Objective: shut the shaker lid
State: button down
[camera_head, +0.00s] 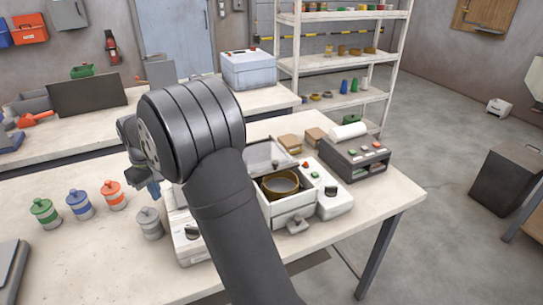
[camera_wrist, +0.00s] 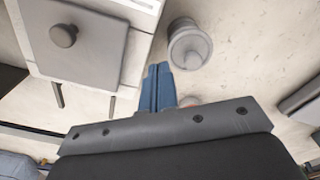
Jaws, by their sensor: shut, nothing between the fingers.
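The shaker (camera_head: 291,208) is a pale box on the bench, right of my forearm, with a brass-rimmed round sieve (camera_head: 281,186) in its open top. Its grey lid (camera_head: 268,156) stands raised at the back, partly hidden by my arm. In the wrist view a grey square panel (camera_wrist: 92,50) with a round knob (camera_wrist: 63,36) lies left of my fingers; I cannot tell for sure whether it is this lid. My gripper (camera_wrist: 158,68) is shut and empty, its blue fingers together and apart from the panel. In the head view it is mostly behind my wrist.
A grey canister (camera_head: 150,223) stands near my gripper, also in the wrist view (camera_wrist: 188,46). Green (camera_head: 45,213), blue (camera_head: 79,205) and orange (camera_head: 113,196) canisters stand left. A white machine (camera_head: 190,238) is partly behind my arm. A dark printer-like device (camera_head: 355,158) stands right of the shaker.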

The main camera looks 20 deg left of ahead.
jog(key=w+d+r+m+t+y, duration=0.1)
jog(key=w+d+r+m, duration=0.2)
jog(key=w+d, duration=0.45)
jog(key=w+d+r+m, duration=0.25)
jog(key=w+d, duration=0.25)
jog(key=w, duration=0.5)
jog(key=m+t, duration=0.2)
jog(key=m, duration=0.2)
send_near(271, 157)
jog(key=x, duration=0.5)
jog(key=shift+w+d+f, duration=0.1)
jog(key=shift+w+f, duration=0.05)
jog(key=shift+f, duration=0.05)
jog(key=shift+s+d+r, duration=0.1)
jog(key=shift+s+d, duration=0.2)
jog(key=shift+s, duration=0.25)
jog(key=shift+s+d+r, duration=0.1)
jog(key=shift+s+d, duration=0.2)
jog(key=shift+s, duration=0.25)
jog(key=shift+s+d, duration=0.35)
jog(key=shift+s, duration=0.2)
